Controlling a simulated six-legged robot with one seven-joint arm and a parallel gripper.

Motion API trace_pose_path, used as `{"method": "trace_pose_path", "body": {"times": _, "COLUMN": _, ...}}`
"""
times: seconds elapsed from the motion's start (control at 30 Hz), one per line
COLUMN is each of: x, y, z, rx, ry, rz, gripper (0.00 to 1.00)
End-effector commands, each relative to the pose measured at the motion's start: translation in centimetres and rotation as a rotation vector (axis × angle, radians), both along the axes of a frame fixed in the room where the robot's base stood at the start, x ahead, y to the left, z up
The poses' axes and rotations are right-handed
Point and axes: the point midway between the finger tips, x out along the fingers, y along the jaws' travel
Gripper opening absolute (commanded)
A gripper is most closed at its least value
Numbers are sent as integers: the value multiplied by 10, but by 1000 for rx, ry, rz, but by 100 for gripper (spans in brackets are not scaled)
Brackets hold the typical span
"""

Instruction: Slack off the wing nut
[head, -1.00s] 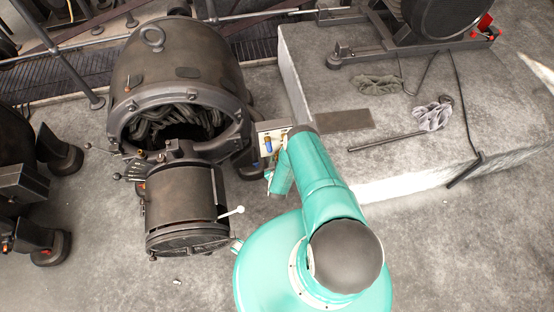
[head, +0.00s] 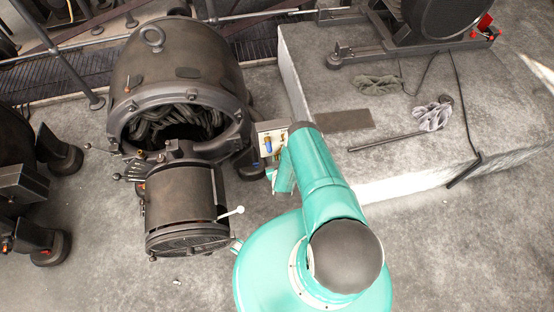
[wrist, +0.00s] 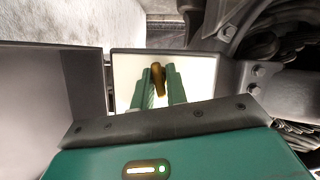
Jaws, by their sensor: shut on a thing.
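The brass-coloured wing nut (wrist: 158,76) stands against a pale panel (wrist: 127,70) in the wrist view. My gripper (wrist: 160,82) has its two green fingers on either side of it and is shut on it. The fingers hide part of the nut, so I cannot tell how far it is turned. In the head view, the pale panel with blue and brass fittings (head: 267,145) shows beside the dynamo.
The big dark dynamo (head: 178,75) stands left of my arm, with a smaller drum (head: 180,195) in front. A white lever (head: 232,212) sticks out of the drum. A raised concrete block (head: 430,150) is at the right, with rags and a rod on it.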

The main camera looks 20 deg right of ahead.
Motion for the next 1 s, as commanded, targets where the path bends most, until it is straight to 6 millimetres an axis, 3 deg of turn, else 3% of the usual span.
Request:
{"method": "trace_pose_path", "body": {"times": 0.4, "x": 0, "y": -1, "z": 0, "rx": 203, "ry": -41, "rz": 0, "gripper": 0}}
{"method": "trace_pose_path", "body": {"times": 0.9, "x": 0, "y": -1, "z": 0, "rx": 230, "ry": -47, "rz": 0, "gripper": 0}}
{"method": "trace_pose_path", "body": {"times": 0.93, "x": 0, "y": -1, "z": 0, "rx": 230, "ry": -47, "rz": 0, "gripper": 18}}
{"method": "trace_pose_path", "body": {"times": 1.0, "x": 0, "y": -1, "z": 0, "rx": 230, "ry": -47, "rz": 0, "gripper": 32}}
